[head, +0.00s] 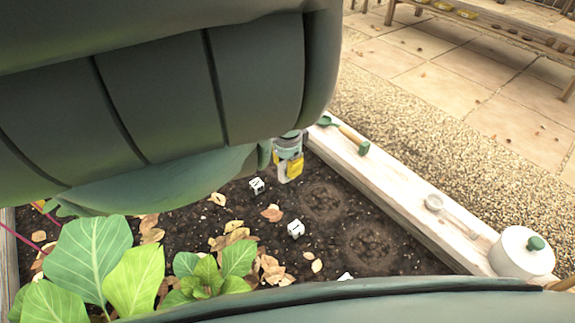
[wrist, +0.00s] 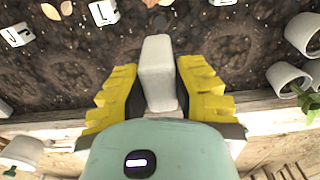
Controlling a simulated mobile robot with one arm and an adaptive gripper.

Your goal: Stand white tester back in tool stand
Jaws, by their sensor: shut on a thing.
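My gripper (wrist: 158,88) has yellow fingers closed on the white tester (wrist: 158,60), a pale, block-like piece that points away from the palm over the soil. In the head view my gripper (head: 288,165) hangs over the soil beside the wooden bed edge, partly hidden by my arm. The pale held piece there is small and hard to separate from the fingers. I cannot make out a tool stand for certain in either view.
White lettered cubes (head: 296,228) and dry leaves lie on the soil. A green-and-wood hand tool (head: 345,133), a pale scoop (head: 452,213) and a white pot with a green knob (head: 522,252) are along the wooden edge (head: 400,200). Leafy plants (head: 95,265) stand front left.

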